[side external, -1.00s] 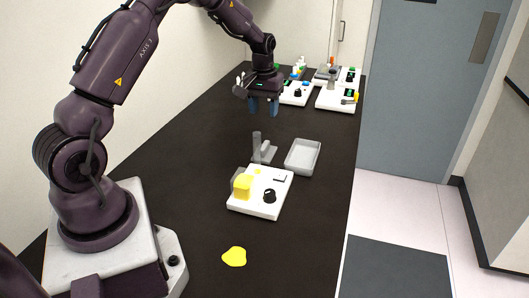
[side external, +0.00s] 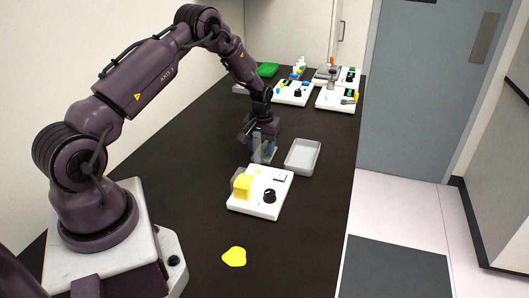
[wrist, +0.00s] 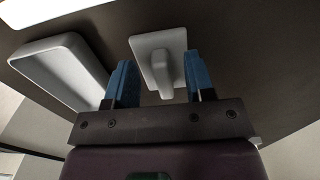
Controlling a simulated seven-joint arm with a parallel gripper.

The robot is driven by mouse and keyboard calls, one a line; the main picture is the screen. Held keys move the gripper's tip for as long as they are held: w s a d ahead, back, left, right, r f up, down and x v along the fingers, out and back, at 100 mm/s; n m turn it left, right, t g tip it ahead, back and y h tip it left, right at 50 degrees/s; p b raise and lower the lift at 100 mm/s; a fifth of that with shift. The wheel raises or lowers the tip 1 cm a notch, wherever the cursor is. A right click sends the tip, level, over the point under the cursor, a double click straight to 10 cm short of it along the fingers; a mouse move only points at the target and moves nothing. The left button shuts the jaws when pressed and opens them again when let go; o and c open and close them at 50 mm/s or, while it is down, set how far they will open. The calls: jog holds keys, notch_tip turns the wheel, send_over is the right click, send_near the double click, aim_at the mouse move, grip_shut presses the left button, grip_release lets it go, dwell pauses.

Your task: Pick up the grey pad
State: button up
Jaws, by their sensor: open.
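The grey pad (wrist: 149,44) is a squarish plate with a raised grip, seen in the wrist view between and beyond my fingertips. My gripper (wrist: 158,78) is open, with a finger on each side of the pad's grip and visible gaps. In the side view my gripper (side external: 263,148) points down, low over the table at the pad, whose parts are mostly hidden by the fingers.
A grey tray (side external: 290,166) lies just right of my gripper. A white device (side external: 258,209) with a yellow block (side external: 242,186) and black knob (side external: 269,195) stands in front. A yellow patch (side external: 234,256) lies nearer the camera. More devices stand at the back.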

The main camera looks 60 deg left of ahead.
jog(key=shift+f, duration=0.9)
grip_shut()
jog(key=shift+r, duration=0.15)
notch_tip(320, 180, up, 10)
jog(key=shift+f, duration=0.1)
